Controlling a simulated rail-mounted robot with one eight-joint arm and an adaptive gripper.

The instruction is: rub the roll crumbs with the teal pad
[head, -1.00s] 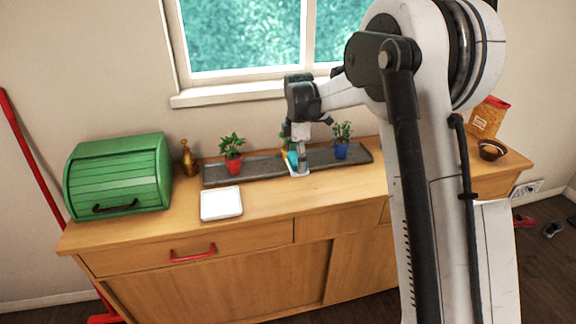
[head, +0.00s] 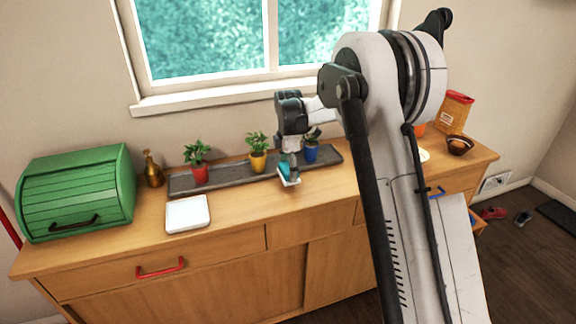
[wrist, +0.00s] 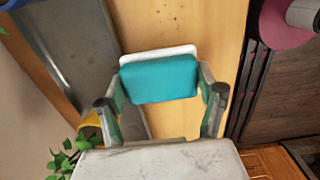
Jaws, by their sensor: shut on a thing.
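The teal pad (head: 284,169) is in my gripper (head: 288,172), in front of the gap between the yellow and blue pots. In the wrist view, the teal pad (wrist: 160,80) sits between the two fingers of my gripper (wrist: 162,98), with a white edge showing behind it. I cannot tell whether it touches the wooden top.
The long grey tray (head: 225,176) holds red (head: 199,174), yellow (head: 258,162) and blue (head: 311,153) pots. A white square dish (head: 187,214), brass bottle (head: 152,170) and green bread bin (head: 78,190) stand left. A brown bowl (head: 458,145) stands right. The front middle is clear.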

